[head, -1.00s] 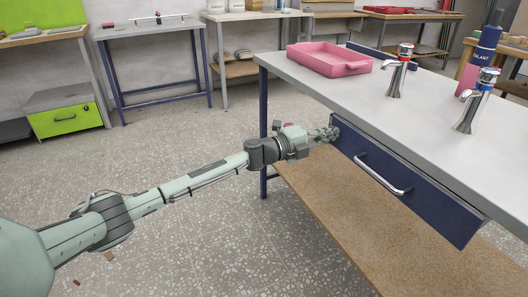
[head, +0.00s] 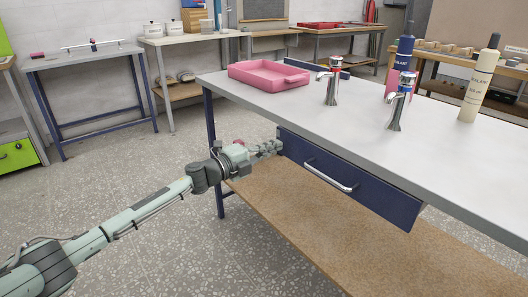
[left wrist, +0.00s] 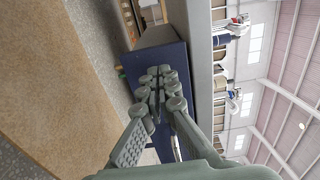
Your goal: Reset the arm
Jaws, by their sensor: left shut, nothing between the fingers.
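My left arm reaches in from the left in the head view. Its gripper (head: 268,148) is at the left end of the blue drawer (head: 372,192) under the grey worktop (head: 300,108). In the left wrist view the fingers (left wrist: 160,88) are together and empty, in front of the blue drawer front (left wrist: 172,58). I cannot tell whether the fingertips touch the drawer. The drawer's silver handle (head: 330,178) is to the right of the gripper, apart from it. My right gripper is not in view.
A pink tray (head: 268,75), two taps (head: 333,82) and sealant bottles (head: 480,80) stand on the worktop. A brown lower shelf (head: 300,215) lies under the drawer. Open terrazzo floor (head: 130,175) is to the left. Other tables stand along the back wall.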

